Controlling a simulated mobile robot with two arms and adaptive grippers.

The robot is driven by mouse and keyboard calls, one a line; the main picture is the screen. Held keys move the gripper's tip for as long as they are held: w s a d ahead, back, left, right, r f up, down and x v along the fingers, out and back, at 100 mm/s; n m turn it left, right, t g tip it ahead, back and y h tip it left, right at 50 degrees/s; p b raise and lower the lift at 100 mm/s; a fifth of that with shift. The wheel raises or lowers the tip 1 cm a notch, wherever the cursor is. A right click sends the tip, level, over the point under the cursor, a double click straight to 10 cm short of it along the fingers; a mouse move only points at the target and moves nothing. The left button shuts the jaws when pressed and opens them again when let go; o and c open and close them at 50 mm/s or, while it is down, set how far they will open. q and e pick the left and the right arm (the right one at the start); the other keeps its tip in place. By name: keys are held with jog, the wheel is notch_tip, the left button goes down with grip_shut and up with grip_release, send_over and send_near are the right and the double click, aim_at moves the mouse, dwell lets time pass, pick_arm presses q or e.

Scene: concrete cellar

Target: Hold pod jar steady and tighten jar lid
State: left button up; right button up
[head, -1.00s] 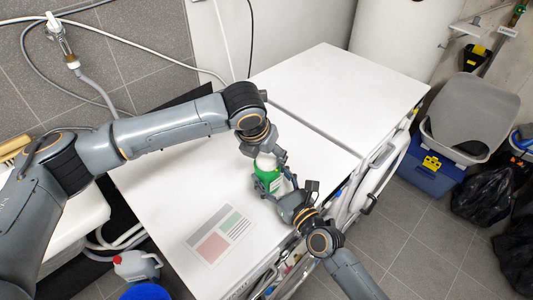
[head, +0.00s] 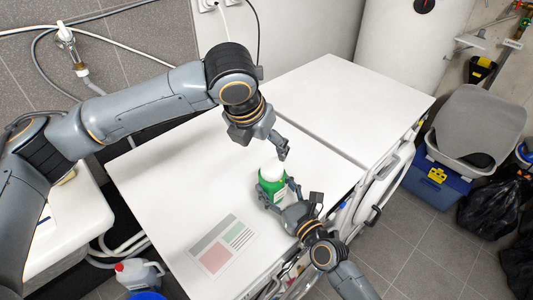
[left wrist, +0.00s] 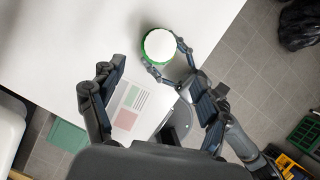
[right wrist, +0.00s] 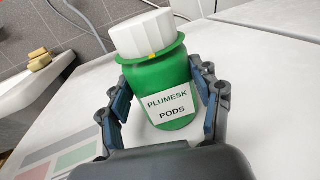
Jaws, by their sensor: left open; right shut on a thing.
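The pod jar (right wrist: 165,90) is green with a white label reading "PLUMESK PODS". It stands upright on the white worktop in the head view (head: 271,187). The white ribbed lid (right wrist: 148,35) sits on top of the jar and looks slightly tilted above its green collar. My right gripper (right wrist: 165,105) is shut on the jar's body from both sides. My left gripper (head: 283,152) is open and empty, above and behind the jar. In the left wrist view the lid (left wrist: 161,46) lies beyond the spread fingers of my left gripper (left wrist: 160,90).
The white worktop (head: 180,175) is mostly clear around the jar. A printed sheet (head: 223,245) lies on it at the front. A sink (head: 70,225) stands at the left, with a red-capped jug (head: 138,272) below. A grey bin (head: 480,125) stands on the right.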

jog(key=o, duration=1.5)
pick_arm(q)
jog(key=shift+s+a+r, duration=0.1)
jog(key=shift+s+r, duration=0.15)
jog(key=shift+r, duration=0.25)
